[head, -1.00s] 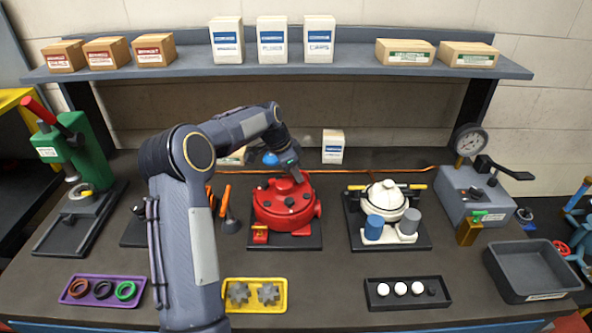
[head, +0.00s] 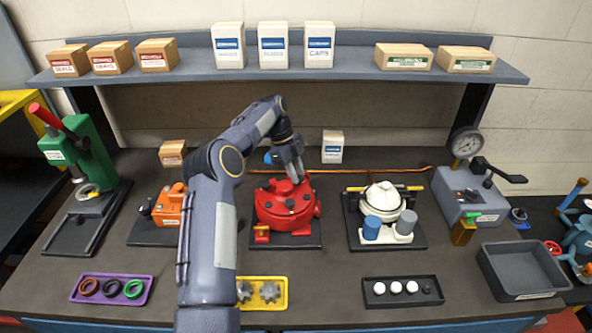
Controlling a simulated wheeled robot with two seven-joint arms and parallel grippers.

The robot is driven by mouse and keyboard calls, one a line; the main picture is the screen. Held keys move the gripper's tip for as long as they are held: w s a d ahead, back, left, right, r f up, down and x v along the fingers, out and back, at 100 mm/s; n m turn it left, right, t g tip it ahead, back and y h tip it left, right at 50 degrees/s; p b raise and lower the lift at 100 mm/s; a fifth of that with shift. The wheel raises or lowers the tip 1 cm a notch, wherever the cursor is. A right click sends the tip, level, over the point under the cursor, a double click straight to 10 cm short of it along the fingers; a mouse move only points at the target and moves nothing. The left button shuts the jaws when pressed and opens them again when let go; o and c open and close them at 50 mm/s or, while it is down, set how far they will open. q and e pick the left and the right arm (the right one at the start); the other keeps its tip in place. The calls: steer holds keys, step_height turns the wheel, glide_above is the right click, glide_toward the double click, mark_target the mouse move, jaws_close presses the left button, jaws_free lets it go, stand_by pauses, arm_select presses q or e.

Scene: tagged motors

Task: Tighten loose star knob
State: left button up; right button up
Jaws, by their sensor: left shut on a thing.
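The red motor (head: 272,214) stands on a dark base plate in the middle of the bench, with small black knobs on its face. My left gripper (head: 296,180) points down at the top back of the red motor. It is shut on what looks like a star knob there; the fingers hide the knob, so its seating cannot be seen. My right gripper is not in view.
A white motor (head: 384,198) with blue and grey cylinders stands to the right, and an orange motor (head: 168,207) to the left, partly behind my left arm. A yellow tray (head: 262,304) with grey star-shaped parts, a purple ring tray (head: 91,299) and a black tray (head: 372,303) line the front.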

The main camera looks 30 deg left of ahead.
arm_select(q)
steer(key=shift+w+r+m, duration=0.15)
steer(key=shift+r+m, duration=0.15)
steer(key=shift+m, duration=0.3)
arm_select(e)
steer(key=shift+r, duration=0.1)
arm_select(q)
steer(key=o, duration=0.9)
steer(key=shift+c, duration=0.2)
steer(key=shift+o, duration=0.7)
steer(key=shift+f, duration=0.15)
